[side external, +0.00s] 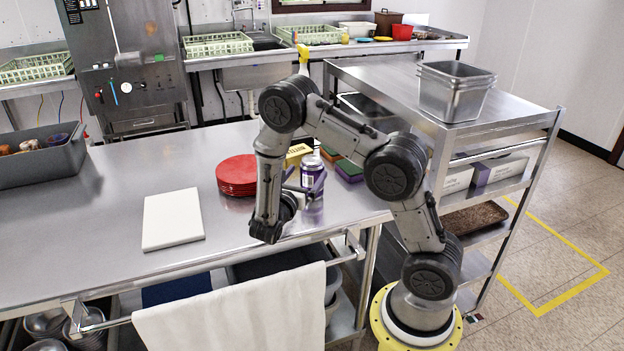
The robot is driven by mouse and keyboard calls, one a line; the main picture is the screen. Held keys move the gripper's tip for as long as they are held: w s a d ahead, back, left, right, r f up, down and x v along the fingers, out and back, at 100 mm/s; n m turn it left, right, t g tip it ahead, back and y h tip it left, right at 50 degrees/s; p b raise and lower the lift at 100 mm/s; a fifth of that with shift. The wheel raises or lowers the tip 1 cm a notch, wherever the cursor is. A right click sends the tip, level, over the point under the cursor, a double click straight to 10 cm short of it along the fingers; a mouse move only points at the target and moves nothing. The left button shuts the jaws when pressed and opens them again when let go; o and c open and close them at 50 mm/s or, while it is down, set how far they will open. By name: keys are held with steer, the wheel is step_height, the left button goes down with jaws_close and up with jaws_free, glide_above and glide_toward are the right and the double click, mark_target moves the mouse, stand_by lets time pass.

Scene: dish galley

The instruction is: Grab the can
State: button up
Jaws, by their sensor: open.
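A silver and purple can (312,174) stands upright on the steel table, just right of my gripper. My gripper (304,184) is open, with its purple-tinted fingers reaching right at the can's height. The fingers overlap the can in this view. I cannot tell whether they are around it, in front of it or touching it. The lower part of the can is partly hidden by the gripper.
Stacked red plates (237,172) and a white board (173,218) lie left of my arm. A yellow box (298,154) and several sponges (349,170) sit close behind the can. A grey bin (38,160) stands far left. The table's front middle is clear.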

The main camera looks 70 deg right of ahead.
steer(key=shift+d, duration=3.5)
jaws_close()
steer(key=shift+r, duration=0.1)
